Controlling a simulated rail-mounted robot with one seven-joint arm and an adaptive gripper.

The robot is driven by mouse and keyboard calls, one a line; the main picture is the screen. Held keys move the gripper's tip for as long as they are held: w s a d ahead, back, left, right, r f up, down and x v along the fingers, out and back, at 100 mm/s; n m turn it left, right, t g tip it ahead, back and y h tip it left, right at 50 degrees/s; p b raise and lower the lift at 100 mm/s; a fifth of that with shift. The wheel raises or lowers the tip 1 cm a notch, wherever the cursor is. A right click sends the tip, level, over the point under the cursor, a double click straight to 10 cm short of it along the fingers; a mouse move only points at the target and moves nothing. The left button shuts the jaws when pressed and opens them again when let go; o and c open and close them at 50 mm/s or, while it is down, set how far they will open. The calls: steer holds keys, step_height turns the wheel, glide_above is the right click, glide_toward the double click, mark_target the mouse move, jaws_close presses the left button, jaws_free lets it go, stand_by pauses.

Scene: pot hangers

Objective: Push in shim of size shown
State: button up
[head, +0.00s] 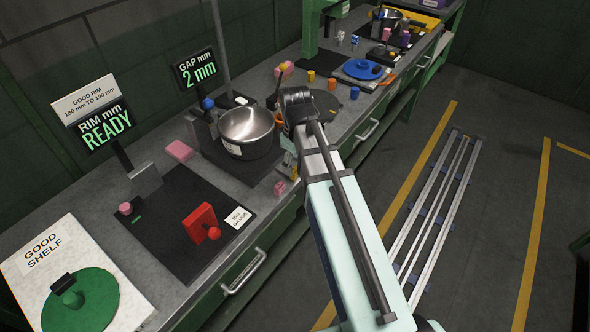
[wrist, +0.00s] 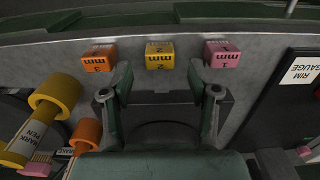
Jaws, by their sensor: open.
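The gap display (head: 195,70) reads "2 mm" in the head view. A metal pot (head: 247,130) sits in a dark fixture in front of it. In the wrist view, three shim blocks stand in a row near the bench edge: orange "3 mm" (wrist: 98,58), yellow "2 mm" (wrist: 160,56) and pink "1 mm" (wrist: 222,54). My gripper (wrist: 159,93) is open and empty. Its fingers point towards the row, with the yellow block roughly centred between them in the picture and beyond the tips. In the head view my arm hides most of the gripper.
A yellow marker pen (wrist: 30,130) lies left of the gripper, beside an orange piece (wrist: 87,135). A rim gauge with a red handle (head: 201,222) stands left of the pot, under a "READY" display (head: 104,130). A green lid (head: 80,300) lies on the good shelf (head: 35,262).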

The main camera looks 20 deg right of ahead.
mark_target(295, 169)
steer(key=shift+f, duration=1.95)
jaws_close()
